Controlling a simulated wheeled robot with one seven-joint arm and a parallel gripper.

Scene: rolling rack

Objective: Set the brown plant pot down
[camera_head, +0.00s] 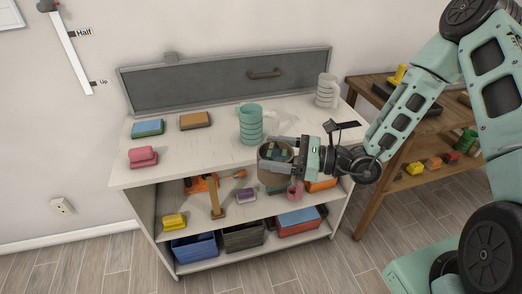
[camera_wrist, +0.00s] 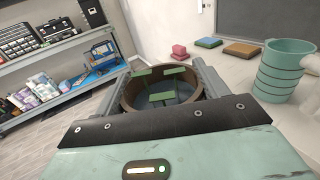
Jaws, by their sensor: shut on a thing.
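The brown plant pot (camera_head: 266,160) is between the fingers of my gripper (camera_head: 283,153), at the front edge of the white worktop (camera_head: 200,153). In the head view its lower part overlaps the open shelves below the top. The wrist view shows the brown pot (camera_wrist: 128,97) from above, with a grey finger of my gripper (camera_wrist: 160,84) on each side. Green pieces show at its rim and inside. The pot looks roughly upright. Its underside is hidden, and I cannot tell its exact height.
A ribbed teal mug (camera_head: 250,125) stands close behind the pot; a white mug (camera_head: 327,90) is farther back. Blue-green (camera_head: 148,128), orange-brown (camera_head: 195,121) and pink (camera_head: 143,157) blocks lie at the left. The worktop's middle and front left are clear. A wooden table (camera_head: 365,85) stands right.

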